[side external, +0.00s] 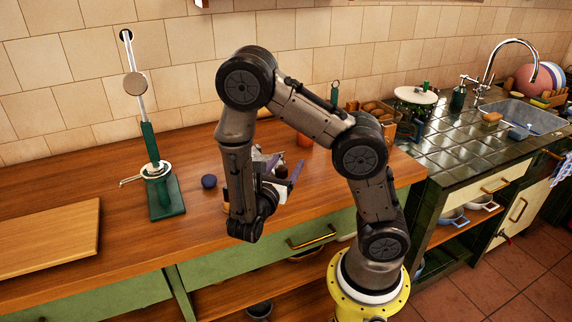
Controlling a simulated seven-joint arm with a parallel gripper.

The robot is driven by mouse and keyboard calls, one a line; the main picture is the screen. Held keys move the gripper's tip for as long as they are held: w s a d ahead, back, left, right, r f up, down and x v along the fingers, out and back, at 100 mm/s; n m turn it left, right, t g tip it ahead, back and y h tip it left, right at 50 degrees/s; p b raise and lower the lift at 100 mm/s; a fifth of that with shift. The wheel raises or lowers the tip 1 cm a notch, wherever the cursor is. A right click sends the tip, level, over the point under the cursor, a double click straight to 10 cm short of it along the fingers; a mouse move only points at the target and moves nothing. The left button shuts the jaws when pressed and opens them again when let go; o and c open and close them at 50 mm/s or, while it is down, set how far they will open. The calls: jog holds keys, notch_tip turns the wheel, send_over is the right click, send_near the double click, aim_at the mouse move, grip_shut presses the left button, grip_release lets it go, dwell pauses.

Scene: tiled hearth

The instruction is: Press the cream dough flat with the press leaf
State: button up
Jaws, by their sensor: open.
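A green press (167,197) stands on the wooden worktop, left of my arm. Its long lever (141,92), which looks like the press leaf, is raised nearly upright, with a beige-brown disc partway up. A pale round plate (157,171) sits low on the press. I cannot make out the cream dough for certain; the pale patch at the plate is too small to tell. My gripper (282,180) is open above the worktop, to the right of the press and apart from it. My forearm and wrist partly hide it.
A small dark blue ball (209,181) lies between the press and my gripper. A wooden board (45,240) lies at the left. An orange-red pot (305,138) stands behind my arm. Worktop between board and press is clear.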

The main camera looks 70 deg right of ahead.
jog(key=shift+d, duration=0.1)
grip_shut()
dwell(0.3)
dwell(1.1)
